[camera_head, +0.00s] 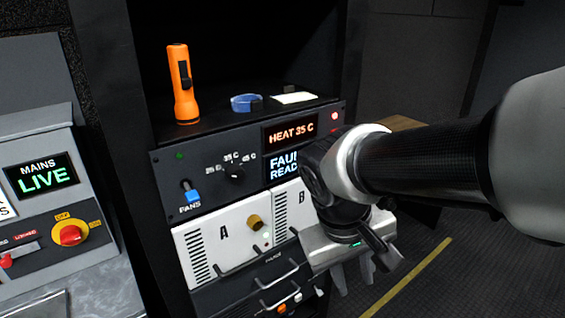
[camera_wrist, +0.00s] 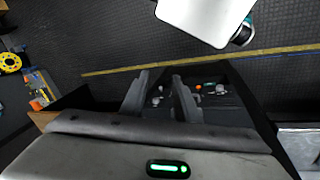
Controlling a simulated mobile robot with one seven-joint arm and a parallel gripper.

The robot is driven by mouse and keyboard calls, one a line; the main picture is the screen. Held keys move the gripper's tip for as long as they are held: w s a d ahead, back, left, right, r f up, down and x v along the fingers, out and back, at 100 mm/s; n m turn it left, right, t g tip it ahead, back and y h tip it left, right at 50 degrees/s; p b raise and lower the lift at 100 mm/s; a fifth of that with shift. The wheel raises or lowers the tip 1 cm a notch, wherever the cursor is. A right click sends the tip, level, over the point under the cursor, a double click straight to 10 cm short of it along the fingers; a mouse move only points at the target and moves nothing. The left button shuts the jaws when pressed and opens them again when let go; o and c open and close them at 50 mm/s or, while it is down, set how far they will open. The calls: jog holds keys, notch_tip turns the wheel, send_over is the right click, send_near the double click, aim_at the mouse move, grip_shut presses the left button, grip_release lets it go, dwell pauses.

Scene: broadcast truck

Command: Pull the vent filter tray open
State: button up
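The vent filter tray appears to be the dark drawer front (camera_head: 238,291) below the white modules, with a small label too blurred to read and a bar handle (camera_head: 275,282). I cannot tell from this angle whether it stands out at all. My gripper (camera_head: 354,278) is to the right of that handle, in front of the rack, pointing down and apart from the handle. In the wrist view its two fingers (camera_wrist: 160,98) are spread with nothing between them. My arm hides the right side of the rack.
White modules A (camera_head: 224,233) and B (camera_head: 301,198) sit above. A control panel with a blue fans switch (camera_head: 192,195) is over them. Orange and white connectors (camera_head: 283,308) are below. Floor at right is clear.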

jog(key=w+a+f+n+h+b, duration=0.2)
jog(key=f, duration=0.4)
jog(key=w+a+f+n+h+b, duration=0.2)
jog(key=a+f, duration=0.1)
jog(key=f, duration=0.4)
jog(key=n+t+h+b, duration=0.2)
jog(key=n+t+b, duration=0.7)
jog(key=n+t, duration=0.2)
send_near(279, 304)
jog(key=b+x, duration=0.1)
jog(key=x, duration=1)
jog(key=shift+w+d+f, duration=0.1)
jog(key=shift+w+d, duration=0.15)
jog(key=shift+w, duration=0.05)
jog(key=shift+c, duration=0.2)
grip_shut()
